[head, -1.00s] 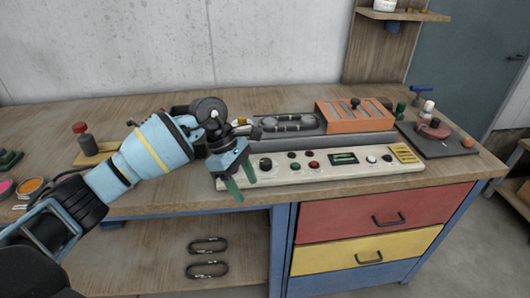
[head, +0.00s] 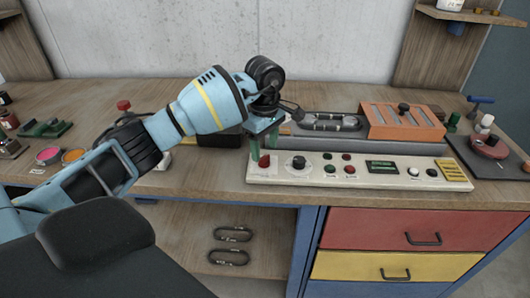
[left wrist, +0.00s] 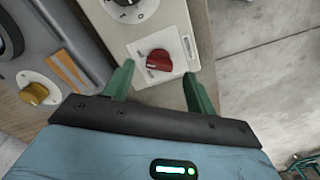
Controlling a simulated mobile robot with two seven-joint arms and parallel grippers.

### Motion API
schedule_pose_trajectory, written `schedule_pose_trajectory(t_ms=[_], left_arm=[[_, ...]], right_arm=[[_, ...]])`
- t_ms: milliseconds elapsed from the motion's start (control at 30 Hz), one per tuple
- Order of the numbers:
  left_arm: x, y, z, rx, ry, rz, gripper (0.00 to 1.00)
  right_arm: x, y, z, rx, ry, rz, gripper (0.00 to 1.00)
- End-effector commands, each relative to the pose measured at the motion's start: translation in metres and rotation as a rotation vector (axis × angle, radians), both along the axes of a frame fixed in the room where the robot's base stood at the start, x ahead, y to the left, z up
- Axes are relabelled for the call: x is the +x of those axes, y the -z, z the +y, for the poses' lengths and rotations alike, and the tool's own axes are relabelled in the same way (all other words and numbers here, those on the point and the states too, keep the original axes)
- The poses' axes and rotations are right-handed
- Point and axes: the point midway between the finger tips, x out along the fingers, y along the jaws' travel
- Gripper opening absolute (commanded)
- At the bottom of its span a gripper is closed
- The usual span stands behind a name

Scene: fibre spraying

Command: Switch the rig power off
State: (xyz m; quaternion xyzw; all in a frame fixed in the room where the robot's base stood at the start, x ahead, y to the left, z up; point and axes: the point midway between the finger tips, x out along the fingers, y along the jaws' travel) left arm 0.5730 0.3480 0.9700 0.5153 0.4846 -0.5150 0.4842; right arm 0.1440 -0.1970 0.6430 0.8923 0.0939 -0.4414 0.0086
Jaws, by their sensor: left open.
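The rig's cream control panel (head: 330,172) lies along the front of the workbench. A red rotary switch (head: 264,162) sits on a white plate at its left end. In the left wrist view the red switch (left wrist: 158,60) shows just beyond and between my green fingertips. My left gripper (head: 267,150) is open and points down over the switch, with one finger on each side; the wrist view shows the fingers (left wrist: 158,85) apart and empty. I cannot tell whether they touch the switch. A black knob (head: 299,162) sits right of the switch. My right gripper is not in view.
An orange box (head: 402,122) and a grey fixture (head: 330,122) stand behind the panel. A yellow knob (left wrist: 34,93) shows at left in the wrist view. Red, yellow and blue drawers (head: 420,228) are below the bench top. Colored pots (head: 48,155) stand at the left.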

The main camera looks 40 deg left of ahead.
Motion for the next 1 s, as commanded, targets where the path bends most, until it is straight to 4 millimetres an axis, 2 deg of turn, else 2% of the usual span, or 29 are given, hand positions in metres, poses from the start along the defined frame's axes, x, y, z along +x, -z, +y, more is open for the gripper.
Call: schedule_pose_trajectory(t_ms=[200, 567, 900, 1000], left_arm=[[0.000, 0.023, 0.000, -0.001, -0.001, 0.001, 0.56], [0.000, 0.027, 0.000, 0.000, -0.001, -0.001, 0.56], [0.000, 0.027, 0.000, 0.000, -0.001, -0.001, 0.12], [0.000, 0.027, 0.000, 0.000, -0.002, -0.001, 0.12]], right_arm=[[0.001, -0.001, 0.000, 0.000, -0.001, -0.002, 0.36], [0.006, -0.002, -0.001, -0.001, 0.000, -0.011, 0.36], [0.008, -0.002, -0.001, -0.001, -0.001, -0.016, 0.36], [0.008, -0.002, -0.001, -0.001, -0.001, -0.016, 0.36]])
